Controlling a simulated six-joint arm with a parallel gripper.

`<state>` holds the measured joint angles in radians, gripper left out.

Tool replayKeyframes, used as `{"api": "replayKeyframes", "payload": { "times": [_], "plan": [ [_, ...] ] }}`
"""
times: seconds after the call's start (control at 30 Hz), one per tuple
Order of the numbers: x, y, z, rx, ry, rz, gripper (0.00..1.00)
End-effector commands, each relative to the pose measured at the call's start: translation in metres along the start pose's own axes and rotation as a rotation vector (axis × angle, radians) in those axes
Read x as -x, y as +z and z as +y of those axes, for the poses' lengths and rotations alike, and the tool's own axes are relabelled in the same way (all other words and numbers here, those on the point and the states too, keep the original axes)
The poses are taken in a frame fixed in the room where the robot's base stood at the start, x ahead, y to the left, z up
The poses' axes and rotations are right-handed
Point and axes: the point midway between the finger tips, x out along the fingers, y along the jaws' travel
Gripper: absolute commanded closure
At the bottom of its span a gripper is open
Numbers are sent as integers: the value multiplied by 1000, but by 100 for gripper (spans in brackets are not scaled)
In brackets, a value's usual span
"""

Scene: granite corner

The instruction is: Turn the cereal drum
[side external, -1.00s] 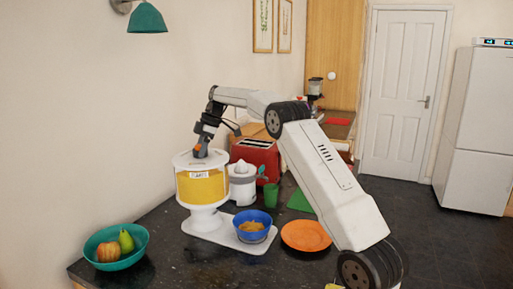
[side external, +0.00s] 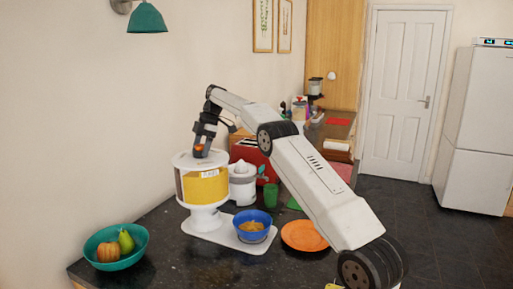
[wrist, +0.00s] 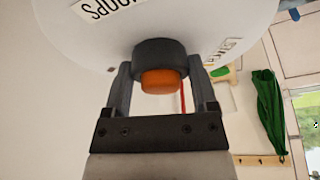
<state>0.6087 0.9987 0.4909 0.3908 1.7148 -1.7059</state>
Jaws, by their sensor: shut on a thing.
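The cereal drum (side external: 206,187) is a white-topped cylinder with a yellow section and a small label at the front. It stands on a white pedestal and base plate. A brown strip shows at its left edge. In the wrist view the drum's white top (wrist: 205,22) carries labels, one partly reading "OOPS". My gripper (side external: 200,151) is above the drum's top, shut on the dark knob with an orange centre (wrist: 160,78). In the wrist view my gripper (wrist: 162,88) has a finger on each side of that knob. A blue bowl (side external: 252,225) with yellow-brown contents sits on the base plate.
A teal bowl of fruit (side external: 104,256) is at the left. A white juicer (side external: 243,186), red toaster (side external: 250,152) and green cup (side external: 271,196) stand behind the drum. An orange plate (side external: 304,236) lies right of the blue bowl. The wall is close behind.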

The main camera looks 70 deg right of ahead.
Motion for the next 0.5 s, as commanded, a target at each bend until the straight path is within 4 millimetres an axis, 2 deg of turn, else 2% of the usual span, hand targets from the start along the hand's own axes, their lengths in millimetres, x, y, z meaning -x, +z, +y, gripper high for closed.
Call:
{"api": "replayKeyframes", "payload": {
  "times": [0.27, 0.3, 0.33, 0.37, 0.5],
  "plan": [
    [2, -1, 0, 1, 4, -1, 100],
    [2, -1, 0, 1, 4, -1, 14],
    [2, -1, 0, 1, 4, -1, 4],
    [1, -1, 0, 1, 3, -1, 0],
    [1, 0, 0, 0, 2, -1, 0]
  ]
}}
